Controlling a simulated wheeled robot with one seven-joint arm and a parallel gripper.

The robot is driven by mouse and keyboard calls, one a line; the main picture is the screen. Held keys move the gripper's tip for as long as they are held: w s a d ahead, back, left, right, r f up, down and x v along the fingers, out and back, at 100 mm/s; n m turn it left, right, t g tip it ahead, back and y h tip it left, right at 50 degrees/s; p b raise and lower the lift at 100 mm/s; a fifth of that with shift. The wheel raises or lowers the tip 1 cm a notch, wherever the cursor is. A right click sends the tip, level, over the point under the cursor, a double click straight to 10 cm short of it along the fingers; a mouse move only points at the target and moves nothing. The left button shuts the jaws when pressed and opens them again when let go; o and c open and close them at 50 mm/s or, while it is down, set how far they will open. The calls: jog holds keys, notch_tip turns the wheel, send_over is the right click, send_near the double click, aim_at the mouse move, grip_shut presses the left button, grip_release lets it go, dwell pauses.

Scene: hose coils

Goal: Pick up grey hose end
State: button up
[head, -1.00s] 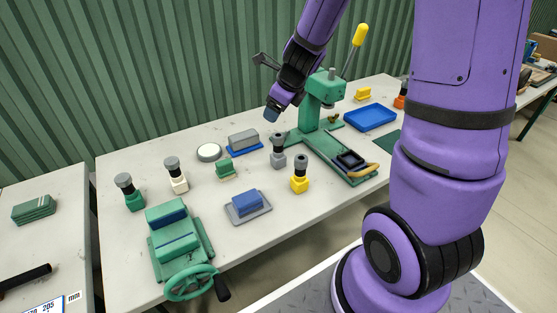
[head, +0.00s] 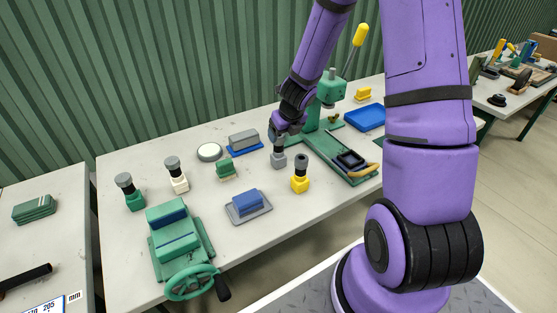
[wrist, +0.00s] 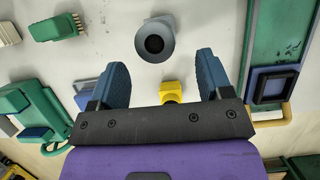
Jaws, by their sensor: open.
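The grey hose end (head: 279,160) stands upright on the table, with a grey foot and a dark round top. In the wrist view the grey hose end (wrist: 154,41) shows from above as a grey ring with a dark hole. My gripper (head: 283,133) is above it in the head view, close to its top. In the wrist view my gripper (wrist: 161,60) is open, its two blue fingers spread with nothing between them. The grey hose end lies just beyond the fingertips there, roughly centred between them. Whether they touch it cannot be told.
The yellow hose end (head: 300,178) stands close by, in front and to the right. White (head: 177,179) and green (head: 130,195) ones stand left. The green press (head: 340,158) is close on the right. A green brush (head: 225,169) lies left.

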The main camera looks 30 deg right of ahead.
aim_at(279, 143)
jog(key=shift+x, duration=3.3)
jog(key=shift+w+a, duration=0.1)
jog(key=shift+a, duration=0.05)
grip_shut()
